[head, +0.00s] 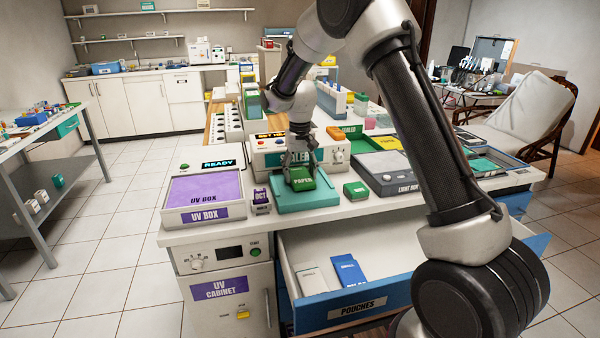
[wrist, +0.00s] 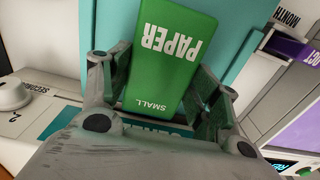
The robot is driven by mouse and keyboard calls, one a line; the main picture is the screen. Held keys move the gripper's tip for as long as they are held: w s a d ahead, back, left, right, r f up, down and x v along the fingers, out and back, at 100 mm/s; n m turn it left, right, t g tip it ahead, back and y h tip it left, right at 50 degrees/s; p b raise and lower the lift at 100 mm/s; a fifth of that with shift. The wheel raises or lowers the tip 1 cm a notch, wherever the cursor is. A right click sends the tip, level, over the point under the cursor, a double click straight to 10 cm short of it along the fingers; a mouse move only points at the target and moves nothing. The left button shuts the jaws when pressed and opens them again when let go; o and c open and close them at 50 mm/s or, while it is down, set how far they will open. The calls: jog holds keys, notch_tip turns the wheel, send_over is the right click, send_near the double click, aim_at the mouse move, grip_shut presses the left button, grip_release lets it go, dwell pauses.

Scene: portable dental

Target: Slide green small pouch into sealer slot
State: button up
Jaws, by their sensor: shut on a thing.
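The green small pouch (head: 303,179) is marked "PAPER" and sits between the fingers of my gripper (head: 300,160). In the wrist view the pouch (wrist: 168,60) also reads "SMALL", and my gripper (wrist: 160,95) is shut on it at its sides. The pouch is over the teal tray (head: 318,201) in front of the sealer (head: 270,158). I cannot tell whether it touches the tray. The sealer slot is hidden behind my gripper and arm.
The UV box (head: 204,194) with a purple lid and a small "OCT" block (head: 261,197) stand to the left. A small green box (head: 356,190) and the light box (head: 397,175) are to the right. Below, the open pouches drawer (head: 310,310) holds white and blue pouches.

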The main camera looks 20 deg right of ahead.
jog(key=shift+f, duration=0.1)
jog(key=o, duration=1.1)
